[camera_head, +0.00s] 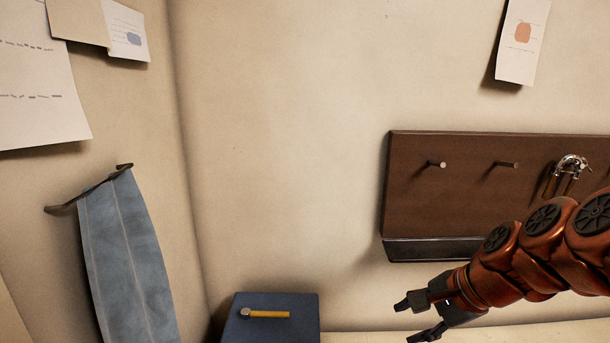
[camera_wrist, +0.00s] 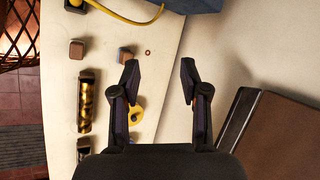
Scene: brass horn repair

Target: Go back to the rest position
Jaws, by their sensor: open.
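My gripper (camera_head: 412,321) is in the lower right of the head view, open and empty, in front of the wall and just below the brown peg board. My orange arm reaches in from the right edge. In the wrist view my gripper (camera_wrist: 160,70) shows two dark fingers spread apart with nothing between them. Beyond them are the pale bench top (camera_wrist: 165,60) and the bare wall. A yellow round piece (camera_wrist: 138,117) lies on the bench, partly hidden by the left finger.
The peg board (camera_head: 440,215) has bare pegs and a hung metal tool (camera_head: 571,165). A yellow-handled hammer (camera_head: 268,314) lies on a blue box (camera_head: 240,328). Blue cloth (camera_head: 125,250) hangs at left. A brass piece (camera_wrist: 86,100) and small blocks (camera_wrist: 77,49) stand on the bench.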

